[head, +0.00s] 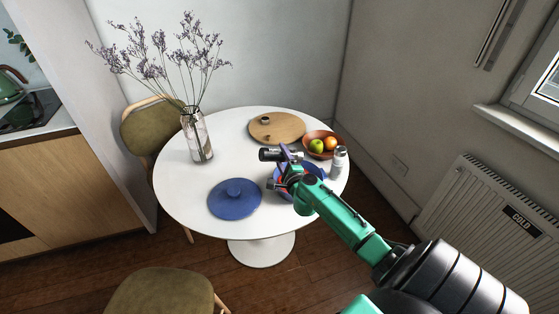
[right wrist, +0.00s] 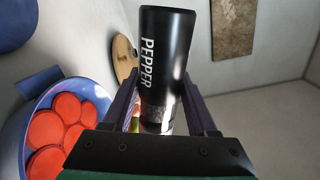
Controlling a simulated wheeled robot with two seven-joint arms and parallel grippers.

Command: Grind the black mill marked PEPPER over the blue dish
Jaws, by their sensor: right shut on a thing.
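The black mill marked PEPPER (right wrist: 168,50) is in my right gripper (head: 285,156), between its two purple fingers in the right wrist view. In the head view the mill (head: 268,155) lies about level above the table, its dark end pointing left. The blue dish (head: 316,169) is partly hidden behind my right gripper and arm. In the right wrist view the dish (right wrist: 90,87) shows at the left, holding several red round slices (right wrist: 60,125). The mill is not tipped upside down. My left gripper is not in view.
A blue lid with a knob (head: 222,205) lies left of the dish on the white round table (head: 180,200). A white-and-grey shaker (head: 339,162), a fruit bowl (head: 310,139), a wooden board (head: 290,128) and a flower vase (head: 200,140) stand around. Table's left part is clear.

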